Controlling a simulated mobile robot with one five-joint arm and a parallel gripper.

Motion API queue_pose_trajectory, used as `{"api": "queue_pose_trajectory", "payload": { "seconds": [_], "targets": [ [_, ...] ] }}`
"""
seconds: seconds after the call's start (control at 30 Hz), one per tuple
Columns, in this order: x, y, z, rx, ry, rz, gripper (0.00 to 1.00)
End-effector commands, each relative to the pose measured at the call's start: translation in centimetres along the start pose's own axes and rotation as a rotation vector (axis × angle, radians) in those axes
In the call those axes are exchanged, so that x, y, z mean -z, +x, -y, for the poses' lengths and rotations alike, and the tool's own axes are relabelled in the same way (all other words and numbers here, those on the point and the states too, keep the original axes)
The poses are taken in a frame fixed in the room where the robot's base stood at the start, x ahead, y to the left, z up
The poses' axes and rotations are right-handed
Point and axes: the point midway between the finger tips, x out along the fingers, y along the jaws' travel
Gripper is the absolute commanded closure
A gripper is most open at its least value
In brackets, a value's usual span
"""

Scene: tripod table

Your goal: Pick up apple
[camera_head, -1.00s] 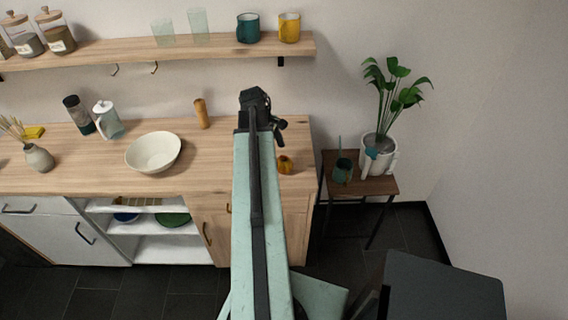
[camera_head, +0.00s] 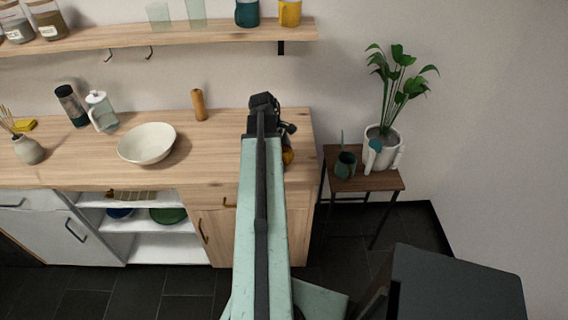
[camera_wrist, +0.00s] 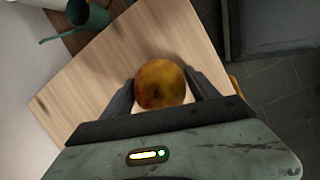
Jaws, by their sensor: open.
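The apple (camera_wrist: 160,83) is yellow and orange-red and sits on the wooden counter (camera_wrist: 95,85). In the wrist view it lies between the two dark fingers of my gripper (camera_wrist: 160,95), near their tips. The fingers are apart, and I cannot tell whether either touches it. In the head view only a small part of the apple (camera_head: 288,157) shows at the right side of my arm, near the counter's right end. My gripper (camera_head: 268,112) is mostly hidden there behind the arm.
A white bowl (camera_head: 147,143), a wooden pepper mill (camera_head: 199,105) and a French press (camera_head: 101,112) stand left on the counter. A small side table (camera_head: 385,181) right of it holds a potted plant (camera_head: 393,95) and a green watering can (camera_head: 345,165). A shelf (camera_head: 200,38) hangs above.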

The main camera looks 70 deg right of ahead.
Motion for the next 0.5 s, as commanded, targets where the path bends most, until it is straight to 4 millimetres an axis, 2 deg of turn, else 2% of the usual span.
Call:
{"api": "queue_pose_trajectory", "payload": {
  "seconds": [0.13, 0.17, 0.33, 0.37, 0.5],
  "targets": [
    [-0.06, -0.15, -0.06, -0.001, 0.001, 0.0, 0.3],
    [-0.06, -0.16, -0.06, -0.001, 0.001, 0.0, 0.36],
    [-0.07, -0.17, -0.06, -0.001, 0.001, 0.0, 0.83],
    [-0.07, -0.17, -0.06, -0.001, 0.001, 0.0, 0.88],
    [-0.08, -0.17, -0.06, -0.001, 0.001, 0.0, 0.88]
  ]
}}
